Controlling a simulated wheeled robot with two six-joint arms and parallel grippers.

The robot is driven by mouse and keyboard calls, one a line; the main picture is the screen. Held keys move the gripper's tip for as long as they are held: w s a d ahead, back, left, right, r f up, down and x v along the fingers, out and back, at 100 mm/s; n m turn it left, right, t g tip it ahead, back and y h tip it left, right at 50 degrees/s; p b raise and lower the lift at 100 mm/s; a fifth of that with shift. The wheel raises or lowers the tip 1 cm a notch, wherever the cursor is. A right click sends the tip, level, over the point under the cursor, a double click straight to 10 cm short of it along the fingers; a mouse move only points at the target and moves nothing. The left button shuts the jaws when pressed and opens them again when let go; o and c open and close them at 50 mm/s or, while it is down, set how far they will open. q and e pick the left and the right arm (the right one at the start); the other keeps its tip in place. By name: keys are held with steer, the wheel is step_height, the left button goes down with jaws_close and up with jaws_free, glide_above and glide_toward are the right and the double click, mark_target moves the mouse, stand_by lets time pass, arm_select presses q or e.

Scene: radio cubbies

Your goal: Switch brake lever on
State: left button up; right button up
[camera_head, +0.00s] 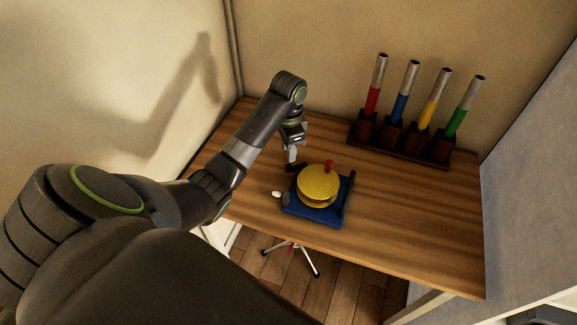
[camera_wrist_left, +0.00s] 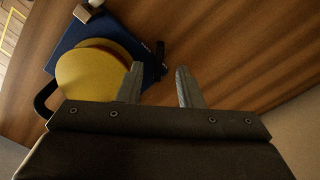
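A device with a blue base (camera_head: 317,215) and a round yellow drum (camera_head: 318,184) stands on the table. It has a red knob (camera_head: 329,166) on top, a black bar (camera_head: 349,188) on its right and a black handle (camera_head: 294,167) at its back left. A small white-tipped lever (camera_head: 277,194) sticks out at its left. Which part is the brake lever I cannot tell. My left gripper (camera_head: 292,157) is just behind the device, near the black handle. In the left wrist view its fingers (camera_wrist_left: 158,68) are apart and empty, beside the yellow drum (camera_wrist_left: 88,76). My right gripper is not in view.
A dark rack (camera_head: 400,139) at the back of the wooden table (camera_head: 420,205) holds several upright silver-topped tubes in red, blue, yellow and green. Walls stand behind and at both sides. The table right of the device is clear.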

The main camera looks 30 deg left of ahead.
mark_target(289, 165)
arm_select(q)
step_height(289, 165, down, 6)
steer(key=shift+r+p, duration=0.1)
steer(key=shift+p, duration=0.25)
steer(key=shift+c, duration=0.4)
jaws_close()
